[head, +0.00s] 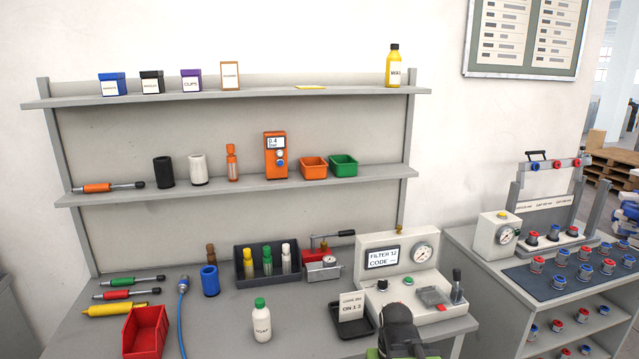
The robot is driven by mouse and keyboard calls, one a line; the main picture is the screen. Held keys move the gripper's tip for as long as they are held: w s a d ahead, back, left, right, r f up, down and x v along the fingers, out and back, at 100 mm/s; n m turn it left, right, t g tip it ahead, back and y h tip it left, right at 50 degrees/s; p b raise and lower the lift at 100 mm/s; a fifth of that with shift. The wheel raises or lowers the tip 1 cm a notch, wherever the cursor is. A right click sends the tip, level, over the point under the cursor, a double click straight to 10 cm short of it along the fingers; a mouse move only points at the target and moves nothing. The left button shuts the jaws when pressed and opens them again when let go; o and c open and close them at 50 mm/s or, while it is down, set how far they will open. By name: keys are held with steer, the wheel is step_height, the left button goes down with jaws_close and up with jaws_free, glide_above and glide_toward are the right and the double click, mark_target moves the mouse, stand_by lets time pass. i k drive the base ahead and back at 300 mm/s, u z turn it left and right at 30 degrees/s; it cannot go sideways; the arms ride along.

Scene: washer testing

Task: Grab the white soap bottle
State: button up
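The white soap bottle (262,322) stands upright on the workbench (225,335), near its front edge.
Left of the bottle are a blue hose (181,315) and a red bin (145,332). Behind it is a dark rack (243,279) of small bottles. To its right are a black tray (362,330) with a card and a gauge box (397,262).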

mark_target(261, 314)
steer(key=u, duration=2.35)
steer(key=i, duration=0.65)
steer(key=u, duration=0.45)
steer(key=k, duration=0.95)
steer(key=z, duration=0.15)
steer(key=i, duration=0.85)
steer(key=u, duration=0.05)
